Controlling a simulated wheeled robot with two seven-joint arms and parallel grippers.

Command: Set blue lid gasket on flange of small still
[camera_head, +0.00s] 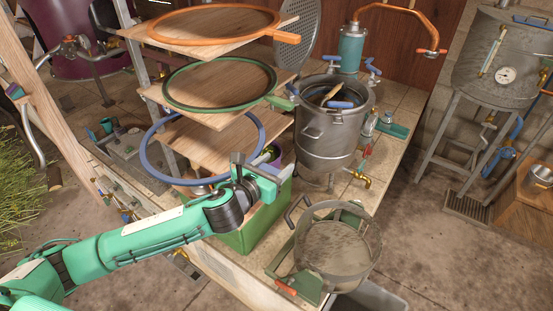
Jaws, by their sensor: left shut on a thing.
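The blue lid gasket (146,139) is a large ring around the lowest wooden shelf of the rack at left, apparently level. My left gripper (272,180) is at the ring's near right side, shut on the gasket; the fingers and the exact grip are hard to make out behind the wrist. The small still (327,141) is a grey metal pot to the right of the rack. Its round flange (309,95) is at the top, with the pot open and blue-handled items (340,104) inside. My right gripper is not in view.
Above the blue ring are a green gasket (166,99) and an orange gasket (152,31) on their own shelves (222,86). Blue-topped clamps stand around the still's rim. A grey round lid or pan (338,250) on a green stand is in front. A copper pipe (405,10) arches behind.

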